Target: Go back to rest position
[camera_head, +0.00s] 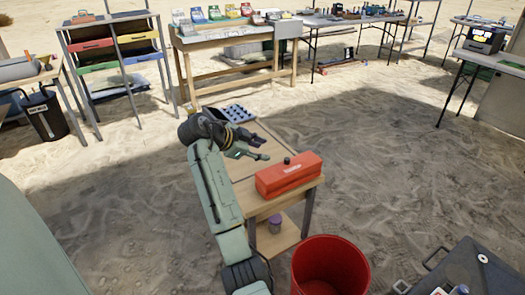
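My gripper (254,147) is at the end of my green arm, above the small wooden table (247,190). Its two fingers point right and stand apart, with nothing visible between them. A red toolbox (288,175) sits on the near right part of the table, in front of and to the right of my gripper. A dark tray with several round wells (237,113) lies at the table's far end, behind my gripper. My arm hides part of the table's left side.
A red bin (330,268) stands on the sand at the front. A dark case (470,275) is at the lower right. A purple-lidded jar (275,223) stands on the table's lower shelf. Workbenches (240,36) line the back. The sand right of the table is clear.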

